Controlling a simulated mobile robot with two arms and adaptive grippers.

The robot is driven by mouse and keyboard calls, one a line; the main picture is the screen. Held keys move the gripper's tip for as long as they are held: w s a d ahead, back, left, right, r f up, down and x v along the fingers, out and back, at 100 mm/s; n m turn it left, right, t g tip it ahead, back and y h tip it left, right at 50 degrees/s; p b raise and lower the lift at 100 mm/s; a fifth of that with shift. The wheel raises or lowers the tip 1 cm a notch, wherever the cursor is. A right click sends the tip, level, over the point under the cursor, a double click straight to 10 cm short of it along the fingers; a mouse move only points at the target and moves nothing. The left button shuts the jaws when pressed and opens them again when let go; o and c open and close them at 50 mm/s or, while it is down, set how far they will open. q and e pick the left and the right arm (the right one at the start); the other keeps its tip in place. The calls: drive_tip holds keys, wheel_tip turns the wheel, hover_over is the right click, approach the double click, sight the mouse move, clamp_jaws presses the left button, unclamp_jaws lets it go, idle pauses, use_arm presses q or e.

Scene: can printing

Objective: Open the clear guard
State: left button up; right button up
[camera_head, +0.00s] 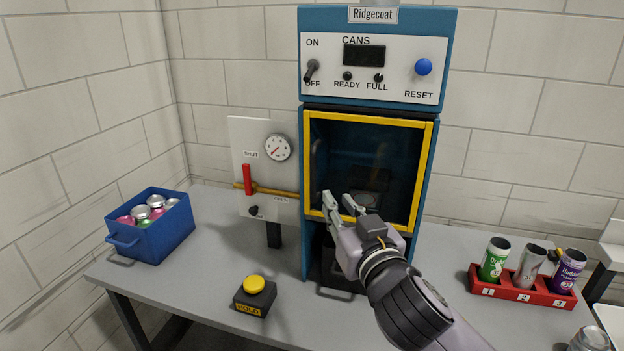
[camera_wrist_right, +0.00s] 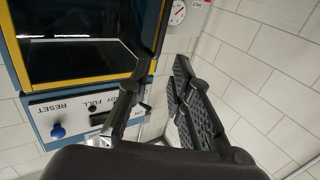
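The clear guard is a dark see-through pane in a yellow frame (camera_head: 427,175) on the front of the blue Ridgecoat machine (camera_head: 448,60). It looks shut, flush with the front. The guard's yellow frame also shows, upside down, in the right wrist view (camera_wrist_right: 100,82). My right gripper (camera_head: 338,202) is in front of the guard's lower left part, with its two fingers apart and nothing between them. In the right wrist view the spread fingers (camera_wrist_right: 158,92) are beside the guard's edge. I cannot tell whether a finger touches the frame. My left gripper is out of view.
A red valve lever (camera_head: 247,180) and gauge (camera_head: 277,147) are on a panel left of the machine. A blue bin of cans (camera_head: 160,238) and a yellow HOLD button (camera_head: 254,285) are on the table's left. A red rack (camera_head: 520,292) holds three cans at right.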

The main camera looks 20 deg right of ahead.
sight(314, 170)
drive_tip(key=w+p, duration=0.1)
drive_tip(key=w, duration=1.3)
drive_tip(key=shift+w+r+p, duration=0.1)
drive_tip(key=shift+w+p, duration=0.15)
drive_tip(key=shift+p, duration=0.15)
drive_tip(key=shift+w, duration=0.65)
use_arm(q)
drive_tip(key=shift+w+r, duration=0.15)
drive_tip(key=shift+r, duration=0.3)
use_arm(e)
clamp_jaws()
